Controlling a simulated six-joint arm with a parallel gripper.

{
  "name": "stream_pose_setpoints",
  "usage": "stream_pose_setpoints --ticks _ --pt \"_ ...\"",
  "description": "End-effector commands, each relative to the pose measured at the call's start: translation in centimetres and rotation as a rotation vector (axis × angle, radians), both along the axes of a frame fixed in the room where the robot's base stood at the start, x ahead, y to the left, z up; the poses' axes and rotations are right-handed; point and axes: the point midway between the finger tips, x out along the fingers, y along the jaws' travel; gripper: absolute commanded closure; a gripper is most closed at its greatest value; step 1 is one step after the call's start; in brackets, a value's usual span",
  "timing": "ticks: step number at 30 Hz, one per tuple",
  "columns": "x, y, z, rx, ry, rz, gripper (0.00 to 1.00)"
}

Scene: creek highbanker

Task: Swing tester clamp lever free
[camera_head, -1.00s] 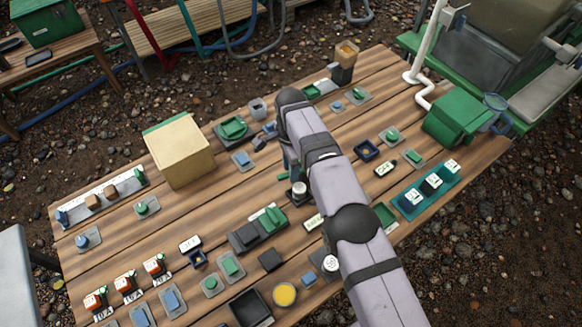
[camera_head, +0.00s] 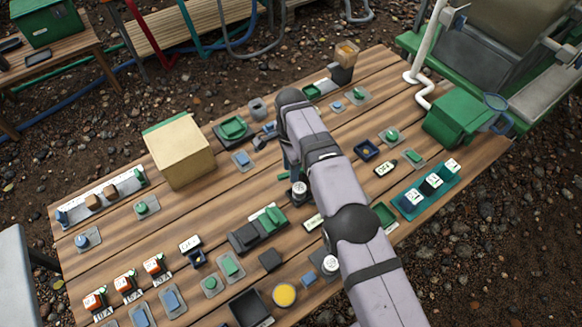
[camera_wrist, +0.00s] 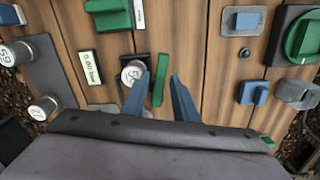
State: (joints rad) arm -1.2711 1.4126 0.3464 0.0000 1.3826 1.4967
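A slim green upright lever (camera_wrist: 159,78) shows between the fingers in the wrist view, beside a round silver piece (camera_wrist: 133,72) marked with a number, on a dark base. In the head view a green bar (camera_head: 283,177) shows beside the round piece (camera_head: 299,189). I take this to be the tester clamp, though the frames do not label it. My gripper (camera_wrist: 161,85) has two blue fingers spread apart, one on each side of the lever. I cannot tell whether either finger touches it. In the head view my arm partly hides the gripper (camera_head: 287,163).
A tan box (camera_head: 180,158) stands left of the arm. A round green knob (camera_wrist: 305,38) and a grey block (camera_wrist: 298,92) lie right of the fingers in the wrist view. Numbered round pieces (camera_wrist: 15,53) sit on a strip at left. Small fixtures crowd the wooden table (camera_head: 120,222).

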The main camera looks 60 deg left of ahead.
Motion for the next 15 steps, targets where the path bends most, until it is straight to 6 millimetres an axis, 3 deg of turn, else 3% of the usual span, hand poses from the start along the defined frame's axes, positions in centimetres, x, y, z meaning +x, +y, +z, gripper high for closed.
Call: stream_pose_setpoints --ticks 8,15 --pt "0.0 0.0 0.7 0.001 0.0 0.0 0.73" --pt "0.0 0.0 2.8 0.001 0.0 0.0 0.73"
